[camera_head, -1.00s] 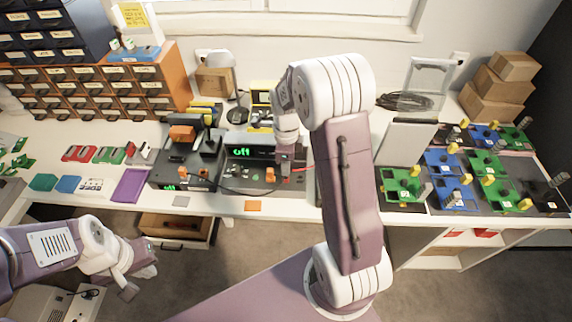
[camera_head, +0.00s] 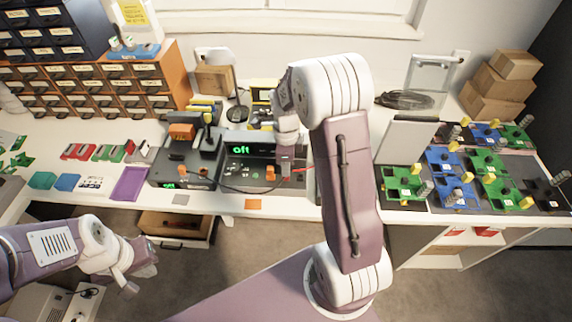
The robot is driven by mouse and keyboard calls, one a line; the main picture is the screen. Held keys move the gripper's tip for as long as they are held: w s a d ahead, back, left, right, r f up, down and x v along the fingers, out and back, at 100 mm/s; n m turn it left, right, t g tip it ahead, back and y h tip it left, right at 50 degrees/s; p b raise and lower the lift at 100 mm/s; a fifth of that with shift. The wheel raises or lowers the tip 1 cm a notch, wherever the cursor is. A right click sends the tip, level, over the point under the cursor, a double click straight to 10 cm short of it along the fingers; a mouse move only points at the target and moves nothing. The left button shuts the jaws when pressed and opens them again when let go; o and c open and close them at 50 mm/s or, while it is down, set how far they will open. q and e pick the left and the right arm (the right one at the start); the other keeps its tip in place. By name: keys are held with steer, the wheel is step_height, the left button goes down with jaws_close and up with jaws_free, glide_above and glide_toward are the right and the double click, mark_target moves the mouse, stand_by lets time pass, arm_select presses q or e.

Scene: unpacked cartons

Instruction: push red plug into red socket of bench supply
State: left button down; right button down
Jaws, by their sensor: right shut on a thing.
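The bench supply (camera_head: 240,151) stands on the bench left of my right arm, with a green lit display on its front. My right gripper (camera_head: 285,173) points down at the right part of the supply's front and is shut on the red plug, which is mostly hidden by the fingers. A red lead (camera_head: 301,169) runs from there to the right, behind my arm. The red socket is hidden, so I cannot tell how far the plug is from it. My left gripper (camera_head: 134,279) hangs in front of the bench, away from the supply; its jaw opening is unclear.
A black unit with an orange block (camera_head: 181,131) stands left of the supply. An orange plug-like piece (camera_head: 270,172) and a black lead (camera_head: 240,190) are close to my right gripper. Circuit boards (camera_head: 455,163) fill the right side. A purple tray (camera_head: 130,184) lies left.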

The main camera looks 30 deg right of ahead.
steer(key=shift+p, duration=0.3)
stand_by(0.4)
steer(key=shift+f, duration=0.4)
stand_by(0.4)
stand_by(0.7)
steer(key=shift+f, duration=0.3)
stand_by(0.3)
steer(key=c, duration=1.3)
jaws_free()
